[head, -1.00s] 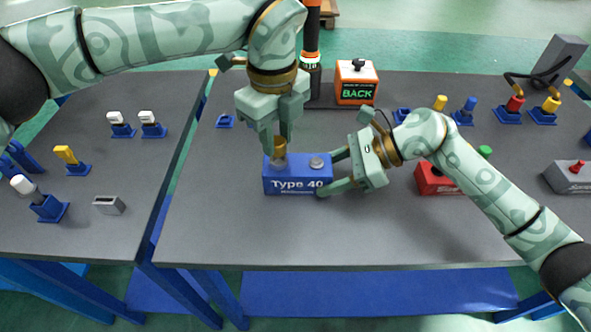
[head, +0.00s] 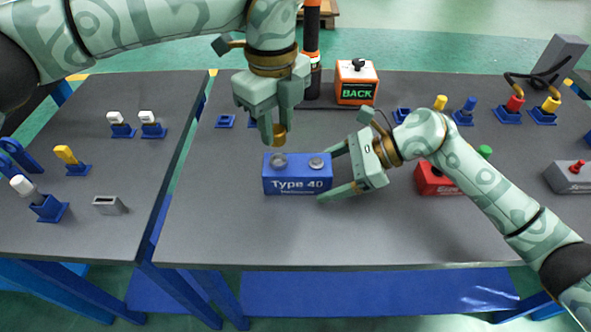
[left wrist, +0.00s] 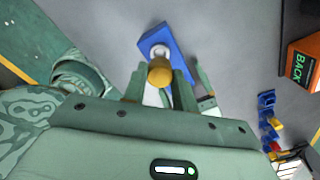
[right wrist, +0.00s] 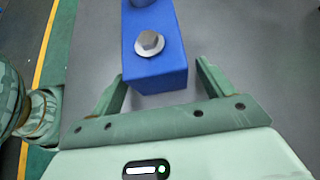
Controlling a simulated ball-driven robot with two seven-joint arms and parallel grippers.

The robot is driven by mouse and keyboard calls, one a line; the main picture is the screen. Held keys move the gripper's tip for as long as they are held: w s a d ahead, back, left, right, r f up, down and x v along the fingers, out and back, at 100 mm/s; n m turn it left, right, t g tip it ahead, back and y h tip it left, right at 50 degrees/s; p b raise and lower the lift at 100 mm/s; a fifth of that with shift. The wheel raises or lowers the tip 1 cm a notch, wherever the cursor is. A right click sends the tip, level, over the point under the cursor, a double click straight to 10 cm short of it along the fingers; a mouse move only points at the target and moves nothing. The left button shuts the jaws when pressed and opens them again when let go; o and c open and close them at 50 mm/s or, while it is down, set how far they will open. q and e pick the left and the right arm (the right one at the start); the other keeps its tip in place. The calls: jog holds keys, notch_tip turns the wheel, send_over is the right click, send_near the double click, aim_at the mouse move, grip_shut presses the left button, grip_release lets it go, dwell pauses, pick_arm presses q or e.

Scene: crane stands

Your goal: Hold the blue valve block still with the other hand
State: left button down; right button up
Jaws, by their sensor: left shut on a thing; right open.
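The blue valve block (head: 297,184), marked "Type 40", lies on the dark table. It has a round grey fitting (head: 279,160) at its left and a grey hex bolt (head: 317,162) at its right. My left gripper (head: 276,132) is shut on a small brass-coloured piece (head: 280,138) and holds it above and behind the block's left end; the piece also shows in the left wrist view (left wrist: 160,72). My right gripper (head: 334,174) is open, its fingers at the block's right end. In the right wrist view the block's near end (right wrist: 160,78) stands between the fingertips, with gaps visible.
An orange box reading "BACK" (head: 356,88) stands behind. A red block (head: 432,180) is just right of my right gripper, and a grey block (head: 570,177) is further right. Several coloured plugs stand at the back right. The table's front is clear.

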jog(key=v, duration=1.2)
